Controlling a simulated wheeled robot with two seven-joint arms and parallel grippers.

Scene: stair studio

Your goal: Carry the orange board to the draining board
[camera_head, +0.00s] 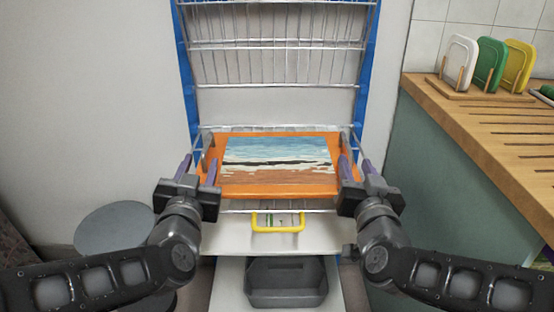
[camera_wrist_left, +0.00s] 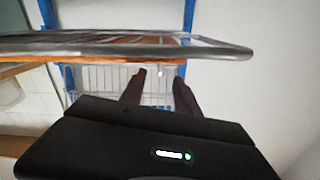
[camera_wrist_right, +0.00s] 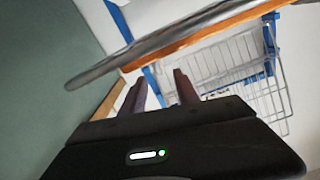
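The orange board (camera_head: 280,193), with a beach picture on its face, lies on a wire shelf of the blue rack. Its orange edge also shows in the right wrist view (camera_wrist_right: 190,42). My left gripper (camera_head: 198,172) is at the board's left edge, open, with nothing seen between its fingers. My right gripper (camera_head: 358,169) is at the board's right edge, also open and empty. I cannot tell whether either inner finger touches the board. The draining board (camera_head: 450,108), a grooved wooden counter, is at the right.
White, green and yellow boards (camera_head: 489,65) stand in a wooden holder on the counter's back. Below the shelf are a yellow handle (camera_head: 277,229) and a grey bin (camera_head: 287,283). A round grey stool (camera_head: 113,228) stands at left. The counter's front part is clear.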

